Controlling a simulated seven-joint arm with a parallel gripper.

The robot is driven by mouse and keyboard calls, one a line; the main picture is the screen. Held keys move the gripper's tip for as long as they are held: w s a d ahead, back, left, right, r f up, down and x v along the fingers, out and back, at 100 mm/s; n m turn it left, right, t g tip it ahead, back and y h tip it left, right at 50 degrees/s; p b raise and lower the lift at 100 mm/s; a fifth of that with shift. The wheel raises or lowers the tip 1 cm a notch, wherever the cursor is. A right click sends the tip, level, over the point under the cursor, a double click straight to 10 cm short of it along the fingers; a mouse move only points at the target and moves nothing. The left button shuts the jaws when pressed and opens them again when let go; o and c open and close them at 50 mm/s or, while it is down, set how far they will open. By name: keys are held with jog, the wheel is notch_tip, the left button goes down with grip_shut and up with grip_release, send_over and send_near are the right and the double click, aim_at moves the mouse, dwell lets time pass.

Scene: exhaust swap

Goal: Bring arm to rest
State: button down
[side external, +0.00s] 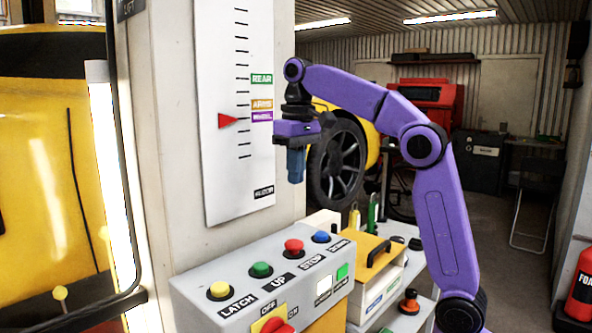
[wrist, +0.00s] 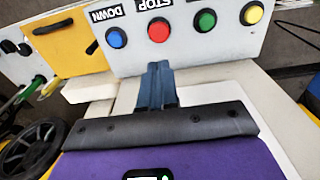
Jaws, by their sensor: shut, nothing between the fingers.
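My purple arm is raised and bent over the work area in the side external view. My gripper (side external: 295,166) hangs pointing down, a little above and behind the control box (side external: 205,318). Its blue fingers are together with nothing between them. In the wrist view the closed fingers (wrist: 158,84) point toward the control box (wrist: 225,48), near its red and blue buttons. A gap between the fingertips and the box shows in the side view.
The box carries yellow (side external: 219,290), green (side external: 261,270), red (side external: 293,245) and blue (side external: 321,237) buttons and a red switch. A scale board (side external: 235,160) with a red pointer is on the pillar behind. A yellow-topped case (side external: 362,262) stands right of the box. A wheel (side external: 338,162) is behind my gripper.

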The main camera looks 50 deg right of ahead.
dwell(0.6)
jog(key=s+a+f+n, duration=0.5)
jog(key=s+f, duration=0.4)
jog(key=s, duration=0.1)
jog(key=s+a+f+n, duration=0.4)
jog(key=s+f, duration=0.4)
jog(key=s, duration=0.2)
jog(key=s+d+f+n, duration=0.3)
jog(key=s+f, duration=0.4)
jog(key=s, duration=0.3)
jog(key=shift+s+d+f+n, duration=0.25)
jog(key=shift+d+f+n, duration=0.05)
jog(key=shift+d+f, duration=0.1)
